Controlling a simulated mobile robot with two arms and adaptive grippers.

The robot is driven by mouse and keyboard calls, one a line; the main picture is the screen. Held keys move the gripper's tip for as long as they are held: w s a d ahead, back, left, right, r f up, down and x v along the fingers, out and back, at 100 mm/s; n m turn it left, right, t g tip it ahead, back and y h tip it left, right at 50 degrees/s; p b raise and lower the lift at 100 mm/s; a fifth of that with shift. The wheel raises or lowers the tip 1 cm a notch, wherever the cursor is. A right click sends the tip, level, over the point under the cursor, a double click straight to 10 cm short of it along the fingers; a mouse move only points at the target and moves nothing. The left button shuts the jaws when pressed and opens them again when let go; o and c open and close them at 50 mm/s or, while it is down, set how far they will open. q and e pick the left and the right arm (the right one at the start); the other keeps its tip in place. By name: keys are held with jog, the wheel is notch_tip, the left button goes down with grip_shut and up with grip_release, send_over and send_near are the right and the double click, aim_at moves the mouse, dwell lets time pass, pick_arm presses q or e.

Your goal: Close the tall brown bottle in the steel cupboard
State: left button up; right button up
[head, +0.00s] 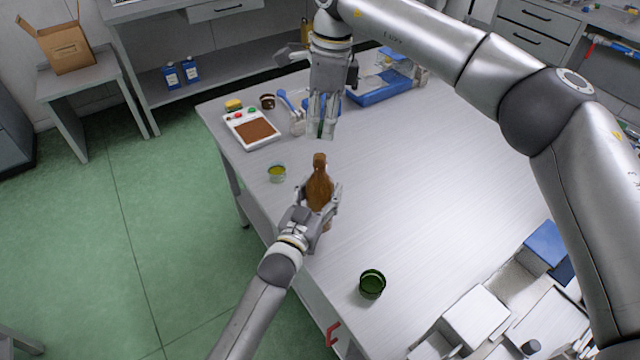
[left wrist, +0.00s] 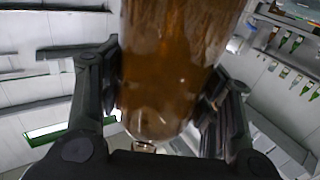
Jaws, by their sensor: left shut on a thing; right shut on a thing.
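The tall brown bottle (head: 319,184) stands upright over the grey table near its left edge. My left gripper (head: 320,198) is shut around its body; in the left wrist view the brown glass (left wrist: 168,65) fills the space between the two fingers. My right gripper (head: 321,130) is above and behind the bottle's neck, pointing down. It is shut on a small dark green thing (head: 321,129), mostly hidden by the fingers, apart from the bottle's mouth. I cannot tell whether the bottle's base touches the table. No steel cupboard can be made out for certain.
On the table (head: 440,180) are a small yellow-green dish (head: 277,173), a dark green cup (head: 372,284), a white tray with brown contents (head: 255,131) and a blue tray (head: 380,92). White boxes (head: 476,316) crowd the lower right. The table's middle is clear.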

aim_at(320, 157)
jog(key=shift+f, duration=2.3)
jog(key=shift+f, duration=0.9)
jog(key=shift+f, duration=0.6)
